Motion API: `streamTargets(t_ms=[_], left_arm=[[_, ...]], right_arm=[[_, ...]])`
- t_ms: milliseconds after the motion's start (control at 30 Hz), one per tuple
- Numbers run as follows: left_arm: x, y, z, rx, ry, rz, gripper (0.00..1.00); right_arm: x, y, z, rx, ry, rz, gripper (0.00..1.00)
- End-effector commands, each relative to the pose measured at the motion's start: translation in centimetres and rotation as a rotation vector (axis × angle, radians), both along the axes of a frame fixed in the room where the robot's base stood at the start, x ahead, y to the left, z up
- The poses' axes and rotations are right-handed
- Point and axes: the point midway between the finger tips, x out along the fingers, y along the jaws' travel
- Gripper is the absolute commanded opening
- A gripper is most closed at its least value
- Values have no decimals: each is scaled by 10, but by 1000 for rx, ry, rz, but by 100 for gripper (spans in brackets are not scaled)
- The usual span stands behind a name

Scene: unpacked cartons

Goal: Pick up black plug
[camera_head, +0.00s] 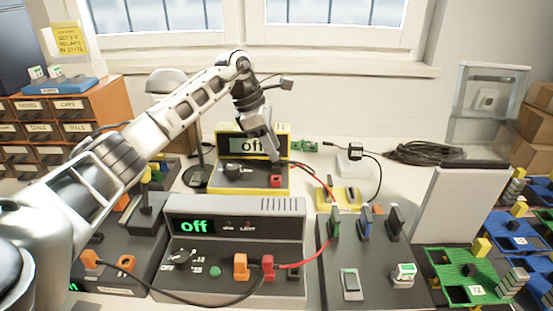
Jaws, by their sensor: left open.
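My left gripper (272,152) reaches in from the left and points down over the right part of the yellow meter (247,187), whose display reads "off". It is open, and I see nothing held in it. Its fingers are small and partly overlap the meter's face. A red plug (276,181) sits on the meter just below the fingertips. My right gripper is out of view.
A grey power supply (282,207) reading "off" stands in front, with orange and red plugs and cables. A dark panel with upright switches (365,222) is to its right. Drawers (88,107) are at left, a coiled black cable (425,153) at back right.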

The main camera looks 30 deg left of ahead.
Motion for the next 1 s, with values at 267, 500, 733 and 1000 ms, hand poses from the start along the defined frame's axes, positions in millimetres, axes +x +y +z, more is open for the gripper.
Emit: streamTargets(t_ms=[267, 500, 733, 1000], left_arm=[[6, -10, -25, -1, -1, 0, 42], [6, -10, -26, 0, -1, 0, 31], [6, -10, -25, 0, -1, 0, 0], [6, -10, -22, 0, -1, 0, 0]], right_arm=[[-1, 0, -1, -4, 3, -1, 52], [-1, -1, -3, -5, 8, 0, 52], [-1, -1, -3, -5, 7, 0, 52], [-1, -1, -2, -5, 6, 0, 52]])
